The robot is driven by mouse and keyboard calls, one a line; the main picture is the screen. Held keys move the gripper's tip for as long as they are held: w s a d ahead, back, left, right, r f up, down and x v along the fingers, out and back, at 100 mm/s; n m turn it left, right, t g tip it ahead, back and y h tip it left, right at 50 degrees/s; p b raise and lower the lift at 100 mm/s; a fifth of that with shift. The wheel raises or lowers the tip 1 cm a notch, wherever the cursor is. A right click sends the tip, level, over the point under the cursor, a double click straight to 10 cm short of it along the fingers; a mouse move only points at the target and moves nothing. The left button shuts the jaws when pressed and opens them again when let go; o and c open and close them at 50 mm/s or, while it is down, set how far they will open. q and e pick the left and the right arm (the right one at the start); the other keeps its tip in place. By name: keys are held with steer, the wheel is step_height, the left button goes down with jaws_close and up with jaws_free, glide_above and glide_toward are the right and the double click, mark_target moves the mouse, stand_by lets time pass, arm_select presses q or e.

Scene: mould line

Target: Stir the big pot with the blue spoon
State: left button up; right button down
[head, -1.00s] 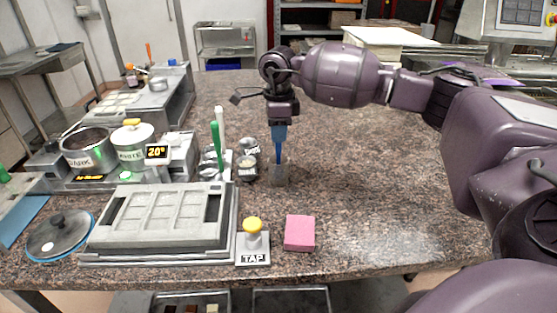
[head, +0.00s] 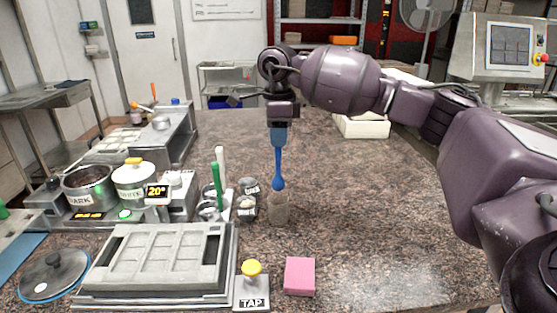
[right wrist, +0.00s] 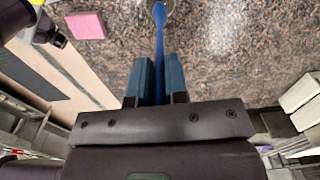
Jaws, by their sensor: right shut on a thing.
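My right gripper (head: 278,145) is shut on the handle of the blue spoon (head: 278,176), which hangs upright, bowl down. The spoon's bowl is just at or over the rim of a small clear cup (head: 279,208). In the right wrist view the blue spoon (right wrist: 160,50) sticks out between the two blue fingers. The big pot, marked DARK (head: 88,190), stands open at the left with dark content, far left of the spoon. My left gripper is not in view.
A white-marked pot (head: 134,182) with a yellow-knobbed lid stands beside the dark pot. A glass lid (head: 55,273) lies at front left. A mould (head: 160,256), a TAP button (head: 252,284) and a pink block (head: 300,276) are in front. The counter's right side is clear.

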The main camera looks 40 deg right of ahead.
step_height(320, 180, up, 10)
steer(key=shift+r, duration=0.1)
steer(key=shift+a, duration=0.1)
stand_by(0.3)
